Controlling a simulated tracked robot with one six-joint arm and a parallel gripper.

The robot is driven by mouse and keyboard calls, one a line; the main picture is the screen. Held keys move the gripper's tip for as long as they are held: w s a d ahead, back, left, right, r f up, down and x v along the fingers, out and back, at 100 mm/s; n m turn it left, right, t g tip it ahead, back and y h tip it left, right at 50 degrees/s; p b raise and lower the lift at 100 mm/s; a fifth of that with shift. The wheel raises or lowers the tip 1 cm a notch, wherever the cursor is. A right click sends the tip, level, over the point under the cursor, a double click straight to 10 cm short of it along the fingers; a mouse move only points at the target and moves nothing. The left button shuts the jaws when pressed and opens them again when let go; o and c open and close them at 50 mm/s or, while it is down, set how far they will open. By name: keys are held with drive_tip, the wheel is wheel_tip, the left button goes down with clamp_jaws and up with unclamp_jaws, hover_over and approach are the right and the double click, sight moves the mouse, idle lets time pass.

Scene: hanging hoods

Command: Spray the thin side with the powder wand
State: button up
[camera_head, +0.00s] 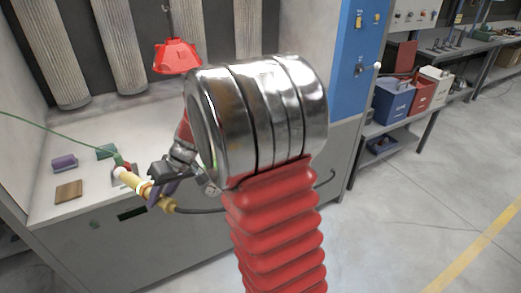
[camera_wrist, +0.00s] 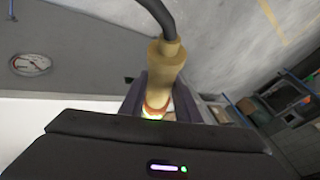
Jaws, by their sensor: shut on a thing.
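The powder wand (camera_head: 131,180) is a tan stick with a pale band and a red part near its far end. My gripper (camera_head: 156,188) is shut on it above the bench front. In the wrist view the wand's tan rear end (camera_wrist: 166,62) stands between my fingers (camera_wrist: 160,100), with a dark cable leaving it. A red hood (camera_head: 177,56) hangs from a hook at the back, above and apart from the wand. I cannot tell which of its sides is the thin one. My arm hides part of the space below it.
The pale bench (camera_head: 50,208) carries a purple block (camera_head: 64,163), a green block (camera_head: 106,151) and a brown block (camera_head: 68,190). A green line (camera_head: 50,121) runs from the left towards the wand. Ribbed columns (camera_head: 118,45) stand behind. A blue cabinet (camera_head: 357,60) stands right.

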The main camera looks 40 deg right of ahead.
drive_tip(key=s+d+r+m, duration=0.2)
drive_tip(key=s+d+r, duration=0.8)
drive_tip(key=d+r, duration=0.25)
drive_tip(key=s+d+r+m, duration=0.1)
drive_tip(key=s+r, duration=0.1)
drive_tip(key=s, duration=0.2)
drive_tip(key=s+d+r+h, duration=0.1)
drive_tip(key=s+d+r, duration=0.1)
drive_tip(key=s, duration=0.3)
drive_tip(key=s+d+r+m+t, duration=0.1)
drive_tip(key=s+d+r, duration=0.1)
drive_tip(key=s+r, duration=0.1)
drive_tip(key=shift+s+r+m+h, duration=0.3)
drive_tip(key=shift+s+r, duration=0.05)
drive_tip(key=shift+s, duration=0.35)
drive_tip(key=shift+d, duration=0.1)
